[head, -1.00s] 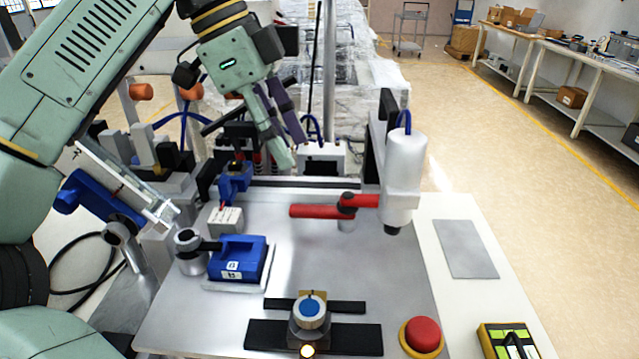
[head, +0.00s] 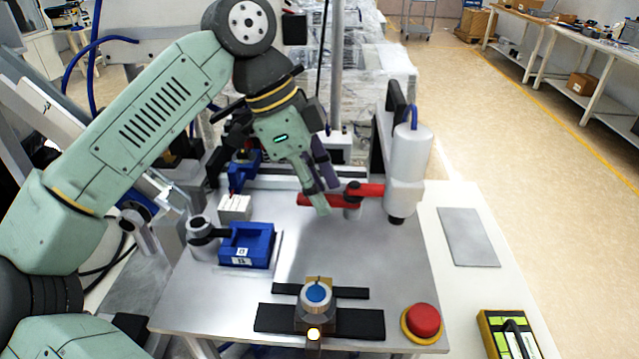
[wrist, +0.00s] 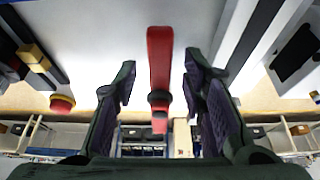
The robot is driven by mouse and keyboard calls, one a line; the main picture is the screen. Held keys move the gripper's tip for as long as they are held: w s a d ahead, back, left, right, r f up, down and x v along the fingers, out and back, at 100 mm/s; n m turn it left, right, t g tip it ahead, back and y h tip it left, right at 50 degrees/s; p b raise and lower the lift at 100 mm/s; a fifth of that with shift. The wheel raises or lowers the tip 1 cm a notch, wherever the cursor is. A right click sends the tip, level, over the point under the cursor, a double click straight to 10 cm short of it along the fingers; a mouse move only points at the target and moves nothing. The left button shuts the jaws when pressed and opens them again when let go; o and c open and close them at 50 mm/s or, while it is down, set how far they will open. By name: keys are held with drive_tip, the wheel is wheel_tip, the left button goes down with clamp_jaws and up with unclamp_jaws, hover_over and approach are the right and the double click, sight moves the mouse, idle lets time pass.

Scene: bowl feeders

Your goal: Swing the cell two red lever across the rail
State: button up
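The red lever (head: 320,200) reaches left from a dark pivot (head: 353,190) on a short post, with a second red section running right to the white cylinder (head: 406,165). In the wrist view the lever (wrist: 159,65) runs lengthwise between the two fingers of my gripper (wrist: 158,85), with a gap showing on both sides. The gripper is open. I cannot tell whether a finger touches the lever. No cell number is readable on it.
A blue block (head: 246,246) sits at the left of the metal plate. A blue-topped knob (head: 316,293) stands at the front, and a red button (head: 423,320) at the front right. The plate's middle is clear. A grey pad (head: 467,237) lies at the right.

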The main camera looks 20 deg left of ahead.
clamp_jaws()
idle(0.7)
